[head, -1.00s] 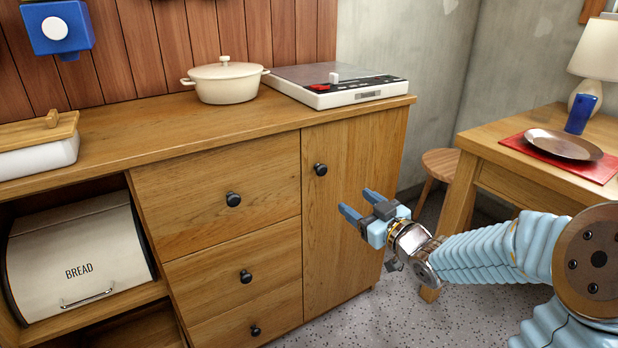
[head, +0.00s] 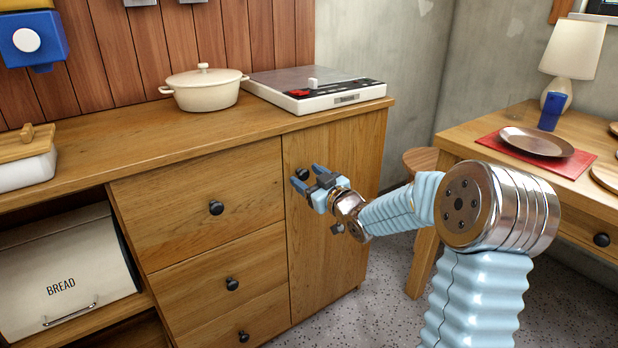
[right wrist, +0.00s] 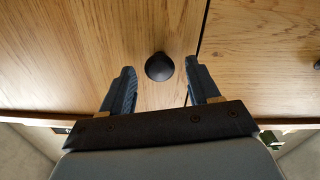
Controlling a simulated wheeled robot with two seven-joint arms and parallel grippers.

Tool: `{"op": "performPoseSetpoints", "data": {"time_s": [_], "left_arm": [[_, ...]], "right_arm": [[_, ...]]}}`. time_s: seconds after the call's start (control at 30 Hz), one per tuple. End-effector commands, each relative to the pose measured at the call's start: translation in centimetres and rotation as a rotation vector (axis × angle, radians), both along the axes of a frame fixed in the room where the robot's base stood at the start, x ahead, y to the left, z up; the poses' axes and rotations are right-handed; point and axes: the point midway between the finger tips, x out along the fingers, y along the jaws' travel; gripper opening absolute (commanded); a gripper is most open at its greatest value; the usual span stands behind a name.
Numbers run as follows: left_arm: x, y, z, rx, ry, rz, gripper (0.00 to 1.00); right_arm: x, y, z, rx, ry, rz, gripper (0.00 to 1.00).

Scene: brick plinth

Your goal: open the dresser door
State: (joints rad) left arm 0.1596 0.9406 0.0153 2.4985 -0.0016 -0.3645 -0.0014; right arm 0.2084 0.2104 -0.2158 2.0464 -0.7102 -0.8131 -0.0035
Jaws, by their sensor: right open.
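The dresser door (head: 340,225) is the wooden panel at the right end of the dresser, and it is shut. Its round black knob (head: 302,173) sits near the top left of the door. My right gripper (head: 306,177) is open right at the knob in the head view. In the right wrist view the knob (right wrist: 159,66) shows between and just beyond the two fingertips (right wrist: 160,77), with a gap on each side. The fingers are not closed on it. My left gripper is not in view.
Drawers with black knobs (head: 216,208) are left of the door. A cream pot (head: 205,90) and a turntable (head: 315,92) stand on the dresser top. A table (head: 455,142) with a plate (head: 537,142) and lamp is at the right. Speckled floor (head: 385,290) is clear before the door.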

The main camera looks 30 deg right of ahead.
Motion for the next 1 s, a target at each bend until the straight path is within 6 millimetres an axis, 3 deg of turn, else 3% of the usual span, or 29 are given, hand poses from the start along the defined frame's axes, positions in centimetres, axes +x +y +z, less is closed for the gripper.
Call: {"op": "performPoseSetpoints", "data": {"time_s": [0.2, 0.6, 1.0], "left_arm": [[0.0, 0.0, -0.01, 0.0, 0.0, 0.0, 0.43], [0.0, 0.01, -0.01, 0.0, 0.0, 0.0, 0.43], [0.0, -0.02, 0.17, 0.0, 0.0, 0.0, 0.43]], "right_arm": [[0.02, 0.02, -0.02, 0.0, 0.0, 0.0, 0.61], [-0.01, 0.01, -0.03, 0.0, 0.0, 0.0, 0.0], [-0.06, 0.03, -0.04, -0.001, 0.001, 0.028, 0.0]]}}
